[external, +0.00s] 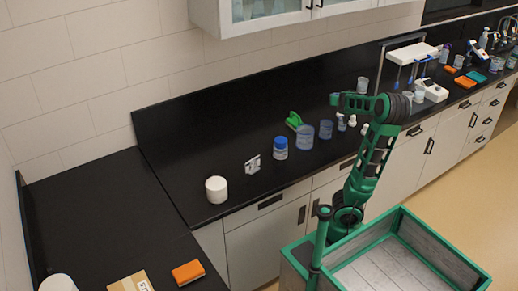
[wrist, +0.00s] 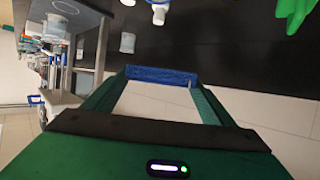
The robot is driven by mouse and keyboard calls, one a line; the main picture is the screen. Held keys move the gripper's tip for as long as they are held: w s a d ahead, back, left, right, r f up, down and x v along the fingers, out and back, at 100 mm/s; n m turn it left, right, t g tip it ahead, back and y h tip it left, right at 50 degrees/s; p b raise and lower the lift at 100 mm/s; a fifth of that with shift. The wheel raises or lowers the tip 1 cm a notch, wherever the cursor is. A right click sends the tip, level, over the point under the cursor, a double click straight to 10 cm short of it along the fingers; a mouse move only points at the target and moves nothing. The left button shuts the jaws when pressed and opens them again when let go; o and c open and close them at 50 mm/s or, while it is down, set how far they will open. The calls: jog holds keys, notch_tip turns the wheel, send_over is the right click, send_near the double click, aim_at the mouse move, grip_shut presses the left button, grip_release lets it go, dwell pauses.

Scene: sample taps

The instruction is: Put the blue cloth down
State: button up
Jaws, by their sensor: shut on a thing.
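My gripper (wrist: 160,84) shows in the wrist view with its two green fingers reaching forward. It is shut on the blue cloth (wrist: 160,74), a flat blue strip spanning the fingertips. In the external view my green arm rises from its base and bends left near the front edge of the black counter (external: 235,190). I cannot make out the cloth there. In the wrist view the cloth is held clear, with pale floor and cabinet area behind it and the dark counter beyond.
On the counter stand a white jar (external: 216,189), a blue-lidded jar (external: 280,148), blue-grey beakers (external: 305,137), a green rack (external: 293,120) and small white bottles. An orange box (external: 187,272) and a cardboard box (external: 130,283) are at front left. Bare counter lies at far left.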

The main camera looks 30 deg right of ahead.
jog(key=w+a+m+g+h, duration=0.1)
jog(key=w+a, duration=0.3)
jog(key=a, duration=0.5)
jog(key=w+a+m, duration=0.1)
jog(key=w+a, duration=0.3)
jog(key=a, duration=0.5)
jog(key=w+a+g+h, duration=0.1)
jog(key=w+a, duration=0.3)
jog(key=a, duration=0.5)
jog(key=s+a+f+m+g+h, duration=0.15)
jog(key=a+f, duration=0.25)
jog(key=a, duration=0.8)
jog(key=a+f+m+g, duration=0.2)
jog(key=a+f, duration=0.2)
jog(key=a, duration=0.8)
send_over(255, 143)
jog(key=shift+n, duration=0.25)
notch_tip(255, 143, down, 7)
jog(key=shift+w+d+f, duration=0.1)
jog(key=shift+f, duration=1.9)
jog(key=o, duration=1)
jog(key=shift+f, duration=0.1)
